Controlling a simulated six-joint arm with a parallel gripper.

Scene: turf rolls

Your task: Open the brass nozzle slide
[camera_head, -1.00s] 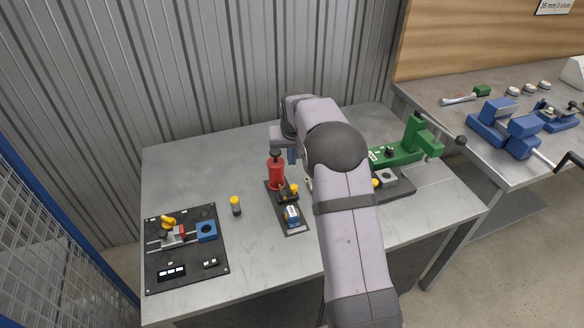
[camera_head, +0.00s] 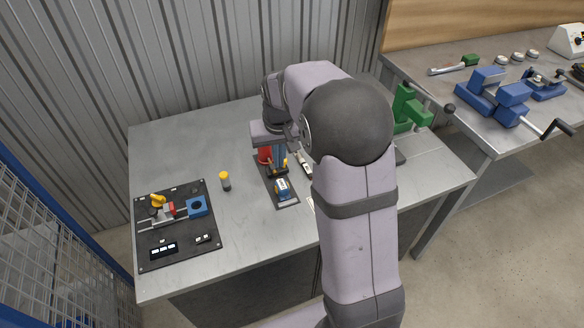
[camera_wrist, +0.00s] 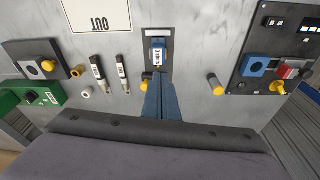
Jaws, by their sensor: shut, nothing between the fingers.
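My gripper (camera_head: 279,171) is shut and empty, its blue fingers pointing down over the dark middle plate (camera_head: 290,203). The plate carries a red cylinder (camera_head: 264,155), partly hidden by my gripper, a small yellow-brass knob (camera_head: 285,162) and a blue block with a white label (camera_head: 283,188). In the wrist view the fingertips (camera_wrist: 155,80) overlap the plate just below the labelled block (camera_wrist: 158,56), with the brass knob (camera_wrist: 146,85) close on their left. Whether they touch anything cannot be told. No part is clearly identifiable as the nozzle slide, and its position cannot be read.
A black panel (camera_head: 150,255) with rails, a yellow part and a blue block (camera_head: 196,206) lies at the left. A yellow-capped cylinder (camera_head: 225,182) stands between it and the middle plate. A green fixture (camera_head: 409,108) stands right, partly behind my arm. The table's back left is clear.

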